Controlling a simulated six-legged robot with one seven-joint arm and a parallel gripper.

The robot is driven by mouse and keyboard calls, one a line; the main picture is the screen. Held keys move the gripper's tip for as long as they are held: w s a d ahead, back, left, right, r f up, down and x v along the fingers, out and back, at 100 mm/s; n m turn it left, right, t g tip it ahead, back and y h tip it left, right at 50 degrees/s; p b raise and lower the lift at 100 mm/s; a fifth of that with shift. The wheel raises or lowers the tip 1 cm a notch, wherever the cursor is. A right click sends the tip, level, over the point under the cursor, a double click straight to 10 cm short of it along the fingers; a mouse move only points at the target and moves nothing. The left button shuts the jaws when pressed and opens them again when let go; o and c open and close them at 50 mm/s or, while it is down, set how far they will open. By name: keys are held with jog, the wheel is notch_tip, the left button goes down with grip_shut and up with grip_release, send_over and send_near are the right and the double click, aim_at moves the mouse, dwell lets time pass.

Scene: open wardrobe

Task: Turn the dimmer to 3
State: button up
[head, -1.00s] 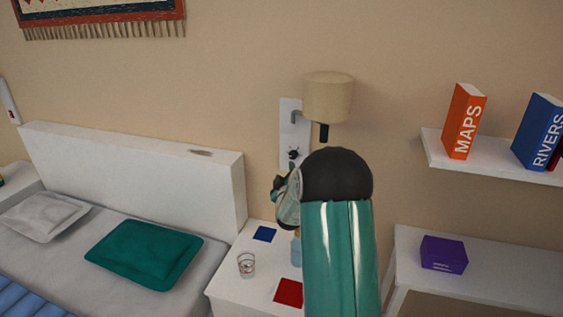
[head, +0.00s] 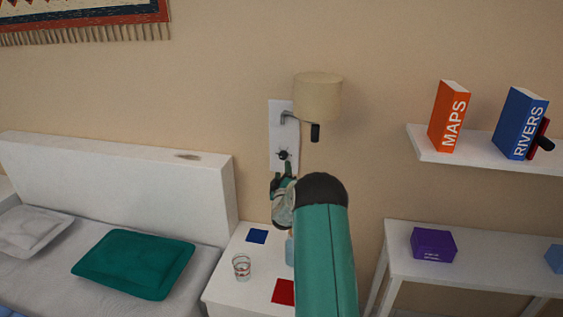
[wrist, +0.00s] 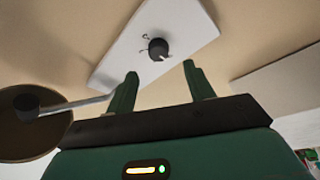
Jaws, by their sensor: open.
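The dimmer is a small black knob (head: 283,155) low on a white wall plate (head: 275,133), under the wall lamp. In the wrist view the knob (wrist: 158,48) has a light pointer mark at its lower right, and small dark marks are on the plate (wrist: 120,60) beside it. I cannot read the numbers. My gripper (head: 283,168) is just below the knob in the head view. In the wrist view my gripper (wrist: 160,72) is open and empty, its two green fingers pointing at the plate with the knob beyond and between them. I see no contact.
The lamp's beige shade (head: 317,98) juts out above the knob. Below, a white nightstand (head: 225,292) holds a glass (head: 241,267), a blue square (head: 257,236) and a red square (head: 283,291). The bed's headboard (head: 110,180) is at left; a book shelf (head: 470,165) is at right.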

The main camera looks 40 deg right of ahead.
aim_at(283, 157)
jog(key=x, duration=0.6)
jog(key=shift+w+d+r, duration=0.15)
jog(key=shift+d, duration=0.2)
jog(key=c, duration=1)
